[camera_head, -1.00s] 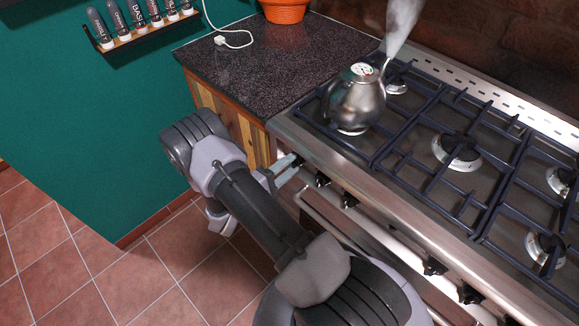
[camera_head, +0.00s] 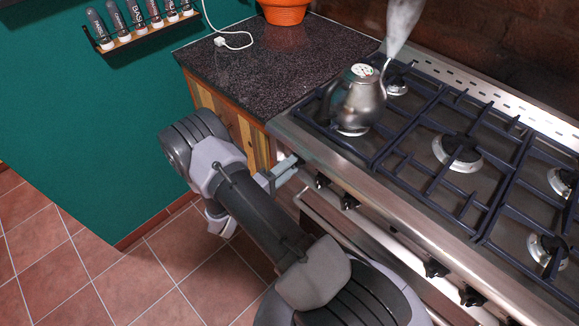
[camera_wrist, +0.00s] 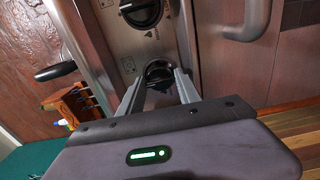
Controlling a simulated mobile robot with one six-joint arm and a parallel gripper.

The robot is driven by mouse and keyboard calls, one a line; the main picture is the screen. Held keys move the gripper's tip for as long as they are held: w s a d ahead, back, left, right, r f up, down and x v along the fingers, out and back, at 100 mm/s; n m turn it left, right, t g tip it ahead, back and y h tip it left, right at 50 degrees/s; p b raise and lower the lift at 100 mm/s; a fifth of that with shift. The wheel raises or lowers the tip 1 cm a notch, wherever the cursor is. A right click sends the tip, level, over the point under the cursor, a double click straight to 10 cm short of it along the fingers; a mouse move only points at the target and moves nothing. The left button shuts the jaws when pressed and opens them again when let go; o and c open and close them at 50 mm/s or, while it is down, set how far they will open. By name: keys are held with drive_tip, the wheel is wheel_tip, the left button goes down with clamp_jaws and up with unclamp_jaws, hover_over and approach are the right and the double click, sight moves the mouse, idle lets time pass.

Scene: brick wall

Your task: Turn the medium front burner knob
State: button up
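The stove's front panel (camera_head: 395,243) carries a row of black knobs. In the wrist view the end knob (camera_wrist: 159,74) sits between the fingertips of my gripper (camera_wrist: 160,82). The fingers are apart, one on each side of it; I cannot tell whether they touch it. In the head view my gripper (camera_head: 284,170) is at the panel's left end, and the end knob is hidden there. A neighbouring knob (camera_wrist: 140,10) shows at the top of the wrist view, and as the knob (camera_head: 321,181) just right of my gripper in the head view. The panel's small burner marks are not readable.
An oven handle (camera_wrist: 247,22) sticks out below the panel. A dark counter (camera_head: 265,70) adjoins the stove on the left. Tiled floor (camera_head: 85,262) is free at lower left.

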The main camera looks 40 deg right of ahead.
drive_tip(key=o, duration=0.3)
